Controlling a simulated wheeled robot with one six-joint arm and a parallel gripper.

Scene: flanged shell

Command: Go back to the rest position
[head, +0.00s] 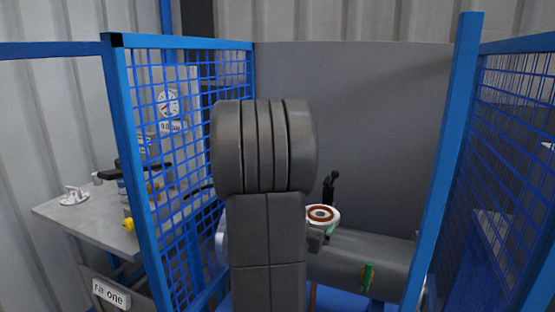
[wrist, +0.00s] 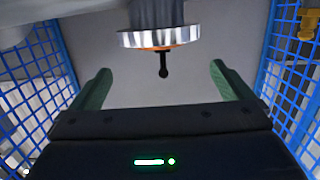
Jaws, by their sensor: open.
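My gripper (wrist: 160,70) is open in the wrist view, with its two green fingers spread wide and nothing between them. Beyond the fingers, at the top of that view, is a silver flange (wrist: 158,38) with an orange-brown underside. In the head view my dark grey arm fills the middle and hides most of my gripper; only a bit of a green finger (head: 331,230) shows. Just by it is a white flange with a red-brown ring (head: 321,214), on top of a grey horizontal shell (head: 375,260). The shell's left part is hidden behind my arm.
Blue mesh fence panels stand left (head: 185,140) and right (head: 515,180), with a blue post (head: 456,150) close on the right. A grey wall (head: 370,120) closes the back. A workbench (head: 85,222) with small parts and a gauge (head: 168,102) are beyond the left mesh.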

